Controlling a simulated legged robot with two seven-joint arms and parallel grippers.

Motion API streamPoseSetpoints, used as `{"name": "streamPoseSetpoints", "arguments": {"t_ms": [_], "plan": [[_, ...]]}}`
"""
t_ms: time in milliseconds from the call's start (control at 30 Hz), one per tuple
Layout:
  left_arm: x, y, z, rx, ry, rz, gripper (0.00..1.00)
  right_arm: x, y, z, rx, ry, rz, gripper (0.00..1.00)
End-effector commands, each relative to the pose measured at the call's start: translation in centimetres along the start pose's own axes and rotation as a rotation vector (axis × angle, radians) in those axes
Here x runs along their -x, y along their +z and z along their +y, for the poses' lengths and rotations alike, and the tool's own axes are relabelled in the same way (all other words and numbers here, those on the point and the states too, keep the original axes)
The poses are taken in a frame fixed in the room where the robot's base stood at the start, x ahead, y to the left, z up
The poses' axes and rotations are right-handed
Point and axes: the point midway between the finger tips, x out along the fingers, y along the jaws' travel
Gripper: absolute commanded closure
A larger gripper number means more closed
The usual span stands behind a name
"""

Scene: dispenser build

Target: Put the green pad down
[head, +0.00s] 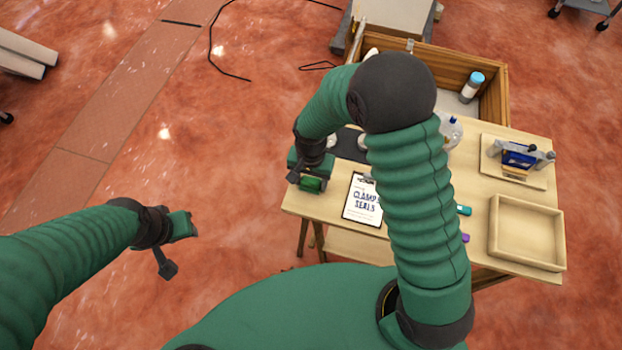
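My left gripper (178,248) is open and empty, out over the floor, well left of the table.
The wooden table (478,185) holds a "CLAMP SEALS" clipboard (362,203), an empty wooden tray (527,232) and a blue clamp device (518,158) on a board. A wooden crate (455,62) with a bottle (472,87) is behind. My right arm hides the table's middle.

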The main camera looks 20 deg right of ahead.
Motion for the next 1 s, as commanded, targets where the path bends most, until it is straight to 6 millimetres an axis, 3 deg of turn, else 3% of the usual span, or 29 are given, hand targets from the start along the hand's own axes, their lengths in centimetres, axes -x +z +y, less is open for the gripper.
{"name": "streamPoseSetpoints", "arguments": {"t_ms": [133, 467, 567, 800, 1000], "plan": [[0.0, 0.0, 0.0, 0.0, 0.0, 0.0, 0.64, 0.0, 0.0, 0.0, 0.0, 0.0, 0.0, 0.24], [0.2, -0.1, 0.0, 0.0, 0.0, 0.0, 0.64, 0.6, 0.0, 0.0, 0.0, -0.001, 0.0, 0.24], [0.4, -0.1, 0.0, 0.0, 0.0, 0.0, 0.64, 2.2, -0.1, -0.1, 0.0, -0.003, 0.003, 0.24], [1.2, -0.3, 0.0, 0.0, 0.0, 0.0, 0.64, 8.5, -0.1, -0.1, 0.0, -0.003, 0.004, 0.24], [1.5, -0.4, 0.0, 0.0, 0.0, 0.0, 0.64, 11.8, -0.1, -0.1, 0.0, -0.001, 0.001, 0.24]]}}
